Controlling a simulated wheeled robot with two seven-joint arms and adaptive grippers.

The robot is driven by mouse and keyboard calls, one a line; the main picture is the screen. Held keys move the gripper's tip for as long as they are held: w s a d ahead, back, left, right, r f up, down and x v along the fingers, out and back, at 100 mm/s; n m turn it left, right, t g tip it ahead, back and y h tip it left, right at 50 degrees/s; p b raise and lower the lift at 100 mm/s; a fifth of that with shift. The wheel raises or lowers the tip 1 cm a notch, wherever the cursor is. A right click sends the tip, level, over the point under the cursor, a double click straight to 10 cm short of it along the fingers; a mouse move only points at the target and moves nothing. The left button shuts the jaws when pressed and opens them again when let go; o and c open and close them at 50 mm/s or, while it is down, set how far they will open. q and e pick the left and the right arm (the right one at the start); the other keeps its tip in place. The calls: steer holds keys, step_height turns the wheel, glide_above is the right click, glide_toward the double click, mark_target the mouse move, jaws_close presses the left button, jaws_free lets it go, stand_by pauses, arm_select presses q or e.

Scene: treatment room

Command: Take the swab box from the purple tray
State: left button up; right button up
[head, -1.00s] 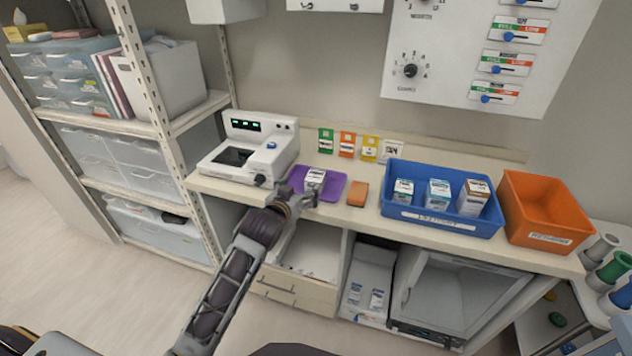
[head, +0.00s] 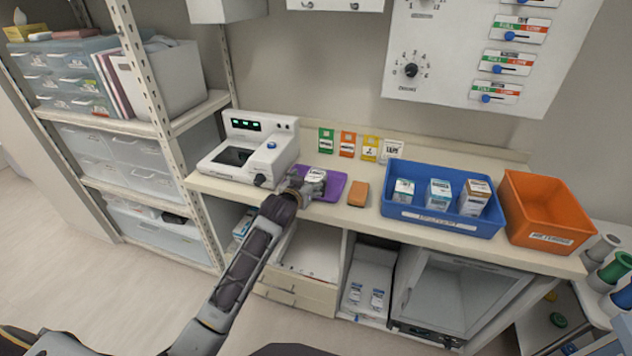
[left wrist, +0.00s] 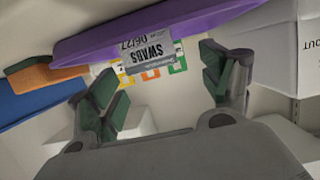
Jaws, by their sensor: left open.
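My right gripper is not in view.
A white device (head: 248,150) stands close on the left of the tray. An orange block (head: 358,193) lies on its right, then a blue bin (head: 440,222) with several boxes and an orange bin (head: 545,215). Small coloured cards (head: 347,145) stand behind.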

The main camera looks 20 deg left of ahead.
mark_target(314, 178)
arm_select(q)
steer(key=shift+w+f, duration=0.1)
steer(key=shift+w, duration=0.35)
steer(key=shift+w+d+f, duration=0.1)
steer(key=shift+w+f, duration=0.05)
steer(key=shift+w, duration=0.45)
steer(key=shift+w+d+f, duration=0.15)
steer(key=shift+w+f, duration=0.1)
steer(key=shift+w, duration=0.25)
steer(key=shift+w+d+f, duration=0.15)
steer(key=shift+w+f, duration=0.05)
steer(key=shift+w, duration=0.25)
steer(key=shift+w+f, duration=0.15)
steer(key=shift+w, duration=0.45)
steer(key=shift+w+f, duration=0.1)
steer(key=shift+w, duration=0.2)
steer(key=shift+c, duration=0.3)
steer(key=c, duration=1)
steer(key=shift+c, duration=0.5)
step_height(314, 178, up, 9)
steer(key=shift+f, duration=0.2)
steer(key=shift+r, duration=0.7)
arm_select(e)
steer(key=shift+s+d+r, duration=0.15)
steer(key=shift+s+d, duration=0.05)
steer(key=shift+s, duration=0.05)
